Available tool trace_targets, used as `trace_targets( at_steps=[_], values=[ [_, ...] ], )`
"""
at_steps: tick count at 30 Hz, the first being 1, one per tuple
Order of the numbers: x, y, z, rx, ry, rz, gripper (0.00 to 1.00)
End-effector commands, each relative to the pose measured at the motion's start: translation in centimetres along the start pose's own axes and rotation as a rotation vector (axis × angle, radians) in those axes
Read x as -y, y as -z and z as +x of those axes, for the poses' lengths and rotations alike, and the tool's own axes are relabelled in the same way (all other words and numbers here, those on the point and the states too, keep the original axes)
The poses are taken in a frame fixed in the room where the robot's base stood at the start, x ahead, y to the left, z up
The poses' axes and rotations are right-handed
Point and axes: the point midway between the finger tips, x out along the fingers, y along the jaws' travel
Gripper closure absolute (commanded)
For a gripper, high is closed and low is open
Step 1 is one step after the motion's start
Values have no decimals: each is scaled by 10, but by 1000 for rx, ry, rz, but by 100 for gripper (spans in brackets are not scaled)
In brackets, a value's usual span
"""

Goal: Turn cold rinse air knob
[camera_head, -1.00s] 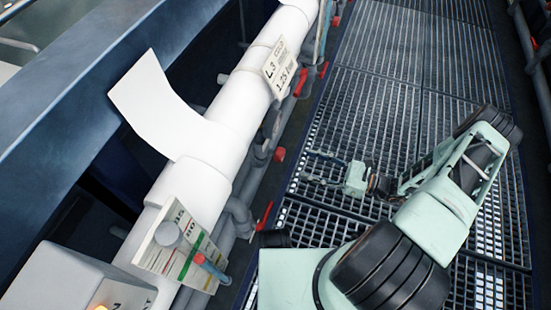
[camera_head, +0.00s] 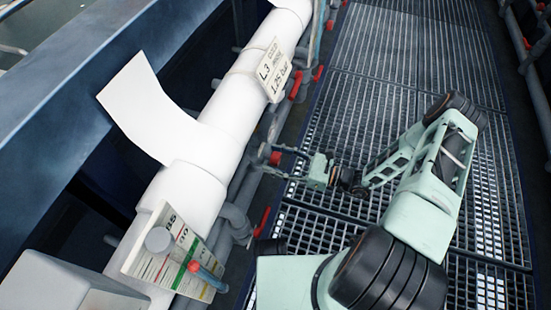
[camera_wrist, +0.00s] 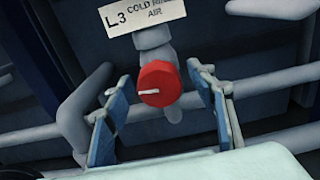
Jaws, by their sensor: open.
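The red round knob (camera_wrist: 160,84) is near the middle of the wrist view, on a grey valve stem. Its white pointer line lies nearly level, toward the left. My gripper (camera_wrist: 158,77) is open, with one blue-lined finger on each side of the knob and visible gaps between. In the head view my gripper (camera_head: 273,163) reaches left to the red knob (camera_head: 275,158) beside the pipes.
A large white pipe (camera_head: 225,130) with an L3 tag (camera_head: 273,70) runs along the left. Several other red handles (camera_head: 264,220) sit along the thinner pipes. A colour-striped sign (camera_head: 175,255) stands at lower left. The grating floor (camera_head: 400,60) is clear at right.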

Motion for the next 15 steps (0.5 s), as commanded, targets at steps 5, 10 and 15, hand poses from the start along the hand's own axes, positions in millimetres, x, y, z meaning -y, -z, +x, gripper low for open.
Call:
trace_targets(
  at_steps=[5, 10, 15],
  values=[
    [0, 0, 0, 0, 0, 0, 63],
    [0, 0, 0, 0, 0, -1, 82],
    [0, 0, -1, 0, 0, 1, 91]
  ],
)
